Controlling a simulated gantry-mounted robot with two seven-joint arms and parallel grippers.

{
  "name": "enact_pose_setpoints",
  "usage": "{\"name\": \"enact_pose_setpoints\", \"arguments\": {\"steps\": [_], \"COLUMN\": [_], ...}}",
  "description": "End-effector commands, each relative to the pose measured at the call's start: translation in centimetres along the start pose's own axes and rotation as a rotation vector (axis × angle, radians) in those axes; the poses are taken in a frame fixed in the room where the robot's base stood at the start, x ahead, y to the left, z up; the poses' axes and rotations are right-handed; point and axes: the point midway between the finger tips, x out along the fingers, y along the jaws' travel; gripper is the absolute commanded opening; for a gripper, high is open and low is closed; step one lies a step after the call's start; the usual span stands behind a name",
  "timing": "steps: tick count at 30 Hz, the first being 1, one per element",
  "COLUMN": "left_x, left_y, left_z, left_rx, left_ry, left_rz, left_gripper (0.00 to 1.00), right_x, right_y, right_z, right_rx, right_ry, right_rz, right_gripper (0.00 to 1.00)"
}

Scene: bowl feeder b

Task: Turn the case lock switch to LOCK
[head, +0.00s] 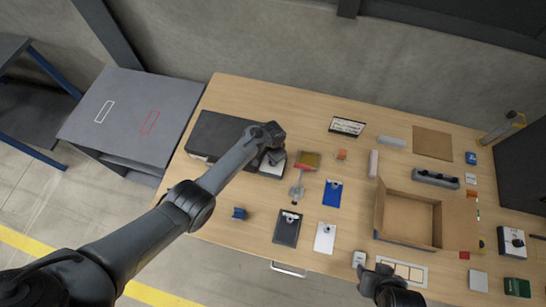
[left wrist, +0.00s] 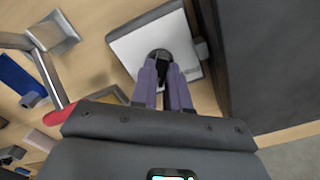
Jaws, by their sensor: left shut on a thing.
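The case lock switch is a round black knob (left wrist: 158,54) on a small box with a pale top plate (left wrist: 128,48) and dark edges. In the left wrist view, the purple fingers of my left gripper (left wrist: 164,72) are shut on the knob. The plate's markings cannot be read. In the head view, my left gripper (head: 275,157) is over this box (head: 271,170), beside a long dark case (head: 208,139), and hides the knob. My right gripper (head: 375,269) is at the front edge of the table, away from the switch; its jaws are unclear.
Blue (head: 332,193), black (head: 287,229) and white (head: 325,238) clipboards lie nearer the front. An open cardboard box (head: 408,219) stands to the right.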

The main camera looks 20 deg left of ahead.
Motion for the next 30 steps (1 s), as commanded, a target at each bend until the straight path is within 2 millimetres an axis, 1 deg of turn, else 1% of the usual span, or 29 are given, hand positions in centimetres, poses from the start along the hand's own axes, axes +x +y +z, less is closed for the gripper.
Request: {"name": "enact_pose_setpoints", "arguments": {"steps": [3,10,15,27,28,30], "left_x": [-0.03,0.01,0.01,0.02,0.02,0.02], "left_y": [-0.04,0.0,0.02,0.03,0.03,0.03], "left_z": [-0.03,0.01,0.0,-0.01,-0.01,-0.01], "left_rx": [0.071,0.16,0.188,0.195,0.195,0.195], "left_ry": [0.0,0.0,0.0,0.0,0.0,0.0], "left_rz": [-0.001,0.0,0.0,0.0,0.0,0.0], "left_gripper": [0.0,0.0,0.0,0.0,0.16,0.27], "right_x": [-0.06,-0.09,-0.1,-0.11,-0.11,-0.11], "right_y": [0.0,-0.05,-0.14,-0.23,-0.22,-0.22], "right_z": [-0.02,-0.03,-0.06,-0.08,-0.08,-0.07], "right_rx": [0.0,0.002,0.006,0.009,0.009,0.009], "right_ry": [0.0,0.0,0.001,0.001,0.001,0.001], "right_rz": [0.0,-0.002,-0.005,-0.007,-0.007,-0.007], "right_gripper": [0.43,0.43,0.43,0.43,0.43,0.43]}}
